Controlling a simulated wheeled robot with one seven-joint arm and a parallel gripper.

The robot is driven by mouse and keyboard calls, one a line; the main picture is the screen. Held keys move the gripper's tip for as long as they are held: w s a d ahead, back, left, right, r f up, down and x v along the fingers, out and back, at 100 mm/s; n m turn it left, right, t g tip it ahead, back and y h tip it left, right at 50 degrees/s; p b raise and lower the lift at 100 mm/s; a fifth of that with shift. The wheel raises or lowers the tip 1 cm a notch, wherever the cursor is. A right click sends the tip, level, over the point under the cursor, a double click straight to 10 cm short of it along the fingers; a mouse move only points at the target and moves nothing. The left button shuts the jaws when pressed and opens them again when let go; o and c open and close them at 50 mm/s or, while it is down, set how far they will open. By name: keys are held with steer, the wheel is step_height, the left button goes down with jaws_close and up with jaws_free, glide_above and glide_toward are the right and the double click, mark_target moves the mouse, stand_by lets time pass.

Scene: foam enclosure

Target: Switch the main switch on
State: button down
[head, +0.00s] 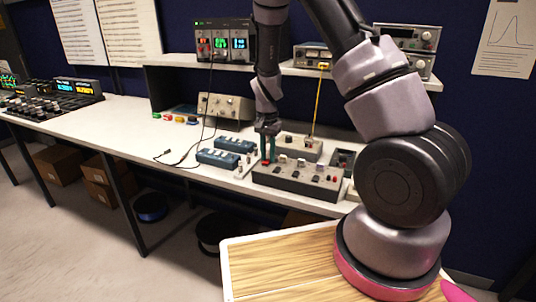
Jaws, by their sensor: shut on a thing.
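A grey control box (285,183) sits near the front edge of the bench, with a row of knobs and switches on its sloped top. At its left end is a small red switch (265,163), which looks like the main switch. My gripper (268,159) reaches down from above with its dark green fingers at this red switch, shut on it. The fingers partly hide the switch, and its on or off position is too small to tell.
Two blue boxes (218,158) lie left of the control box, with a black cable beside them. A second grey box (300,147) stands behind, with a yellow cable (320,98) hanging above it. A shelf with instruments (223,42) runs along the back.

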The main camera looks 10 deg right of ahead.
steer(key=shift+s+a+t+h, duration=0.2)
steer(key=shift+t+h, duration=0.1)
steer(key=shift+t, duration=0.2)
steer(key=shift+s+r+t+h, duration=0.1)
steer(key=shift+t+h, duration=0.4)
steer(key=shift+t, duration=0.1)
steer(key=c, duration=0.7)
jaws_free()
steer(key=v, duration=1)
steer(key=shift+r, duration=0.4)
